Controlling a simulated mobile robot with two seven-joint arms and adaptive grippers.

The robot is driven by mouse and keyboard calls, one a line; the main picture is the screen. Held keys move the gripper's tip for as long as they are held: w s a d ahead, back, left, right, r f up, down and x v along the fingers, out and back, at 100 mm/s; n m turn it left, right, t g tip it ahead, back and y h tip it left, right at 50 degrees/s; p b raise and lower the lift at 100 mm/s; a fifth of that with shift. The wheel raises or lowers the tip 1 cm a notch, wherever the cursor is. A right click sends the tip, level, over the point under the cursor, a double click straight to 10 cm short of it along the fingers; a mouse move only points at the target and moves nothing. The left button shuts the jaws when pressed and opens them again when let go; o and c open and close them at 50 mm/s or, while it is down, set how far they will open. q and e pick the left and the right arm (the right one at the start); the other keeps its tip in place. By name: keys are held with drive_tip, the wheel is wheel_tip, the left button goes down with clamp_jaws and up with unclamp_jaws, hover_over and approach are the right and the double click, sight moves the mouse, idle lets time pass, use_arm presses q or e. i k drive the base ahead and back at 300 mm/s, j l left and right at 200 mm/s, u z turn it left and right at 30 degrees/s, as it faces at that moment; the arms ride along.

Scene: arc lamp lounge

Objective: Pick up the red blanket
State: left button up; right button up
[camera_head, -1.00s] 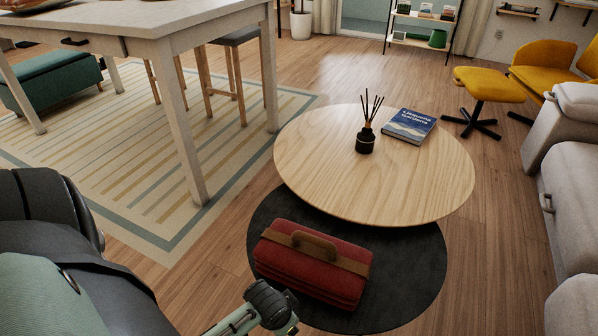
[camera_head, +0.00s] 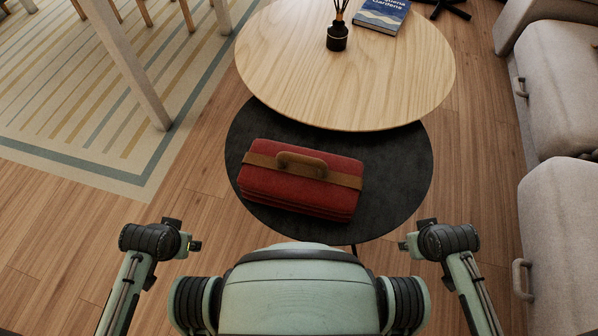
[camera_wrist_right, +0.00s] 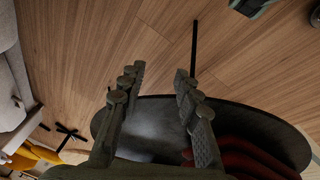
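The red blanket (camera_head: 302,183) is a folded stack on the low black round table (camera_head: 396,180). A brown strap with a handle (camera_head: 302,163) runs around its upper side. Part of it also shows in the right wrist view (camera_wrist_right: 255,158) at the lower right. My left gripper (camera_head: 194,245) is in front of the blanket to the left, apart from it; its fingers are too small to judge. My right gripper (camera_head: 404,245) is in front to the right, by the black table's near edge. The right wrist view shows its two fingers (camera_wrist_right: 158,70) spread with nothing between them.
A higher round wooden table (camera_head: 345,75) overhangs the far part of the black table. It bears a dark reed diffuser (camera_head: 337,38) and a blue book (camera_head: 382,14). A grey sofa (camera_head: 560,110) stands at right.

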sight(293, 178)
drive_tip(key=k+j+z, duration=0.55)
drive_tip(key=z, duration=0.15)
drive_tip(key=k+j+z, duration=0.35)
drive_tip(key=i+l, duration=0.1)
drive_tip(key=i, duration=0.4)
